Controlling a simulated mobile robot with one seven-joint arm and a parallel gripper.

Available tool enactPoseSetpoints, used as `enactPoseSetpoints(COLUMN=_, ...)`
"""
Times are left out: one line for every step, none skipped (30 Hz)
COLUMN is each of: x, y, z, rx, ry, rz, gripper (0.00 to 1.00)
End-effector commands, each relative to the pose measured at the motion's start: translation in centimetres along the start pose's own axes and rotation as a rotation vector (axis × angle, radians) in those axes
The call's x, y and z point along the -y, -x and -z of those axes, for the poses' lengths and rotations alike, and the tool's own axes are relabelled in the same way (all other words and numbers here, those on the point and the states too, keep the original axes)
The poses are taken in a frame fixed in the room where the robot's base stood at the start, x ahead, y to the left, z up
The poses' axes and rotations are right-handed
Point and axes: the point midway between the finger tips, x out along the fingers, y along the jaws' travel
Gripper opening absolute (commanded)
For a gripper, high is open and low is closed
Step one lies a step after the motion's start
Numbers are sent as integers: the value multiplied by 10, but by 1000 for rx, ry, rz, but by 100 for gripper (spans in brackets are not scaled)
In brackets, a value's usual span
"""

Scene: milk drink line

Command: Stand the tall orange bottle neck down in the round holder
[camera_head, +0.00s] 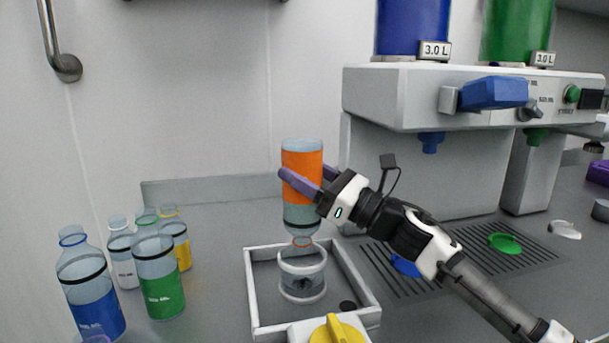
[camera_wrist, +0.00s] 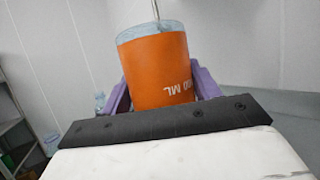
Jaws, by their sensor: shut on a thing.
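The tall orange bottle (camera_head: 302,160) is upside down, its neck pointing down. My gripper (camera_head: 308,180) is shut around its upper body from the right, with purple fingers on its sides. The round holder (camera_head: 302,284) is a clear, ring-like cup inside a white-rimmed tray. The bottle's neck is right above or at the holder's top; I cannot tell whether it is inside. In the wrist view the bottle (camera_wrist: 155,70) fills the space between the purple fingers, its label upside down.
The tray (camera_head: 254,298) also has a yellow knob (camera_head: 338,330) at its front. Blue (camera_head: 92,300), green (camera_head: 160,285) and other bottles stand to the left. A dispenser (camera_head: 400,95) and a drip grate (camera_head: 460,262) with coloured lids are to the right.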

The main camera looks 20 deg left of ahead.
Motion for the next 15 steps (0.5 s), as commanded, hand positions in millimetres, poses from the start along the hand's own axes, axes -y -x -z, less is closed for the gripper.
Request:
enactPoseSetpoints(x=0, y=1, z=2, rx=1, ry=0, rz=0, gripper=40)
enactPoseSetpoints(x=0, y=1, z=2, rx=1, ry=0, rz=0, gripper=40)
enactPoseSetpoints(x=0, y=1, z=1, rx=0, ry=0, rz=1, gripper=40)
enactPoseSetpoints(x=0, y=1, z=1, rx=0, ry=0, rz=1, gripper=40)
enactPoseSetpoints(x=0, y=0, z=0, rx=0, ry=0, rz=1, gripper=40)
enactPoseSetpoints(x=0, y=0, z=0, rx=0, ry=0, rz=1, gripper=40)
enactPoseSetpoints(x=0, y=0, z=0, rx=0, ry=0, rz=1, gripper=40)
enactPoseSetpoints(x=0, y=0, z=0, rx=0, ry=0, rz=1, gripper=40)
enactPoseSetpoints(x=0, y=0, z=0, rx=0, ry=0, rz=1, gripper=40)
enactPoseSetpoints(x=0, y=0, z=0, rx=0, ry=0, rz=1, gripper=40)
enactPoseSetpoints(x=0, y=1, z=1, rx=0, ry=0, rz=1, gripper=40)
enactPoseSetpoints(x=0, y=1, z=2, rx=0, ry=-1, rz=1, gripper=40)
enactPoseSetpoints(x=0, y=2, z=3, rx=0, ry=-1, rz=1, gripper=40)
enactPoseSetpoints(x=0, y=2, z=5, rx=1, ry=-1, rz=1, gripper=40)
enactPoseSetpoints(x=0, y=3, z=7, rx=1, ry=-1, rz=1, gripper=40)
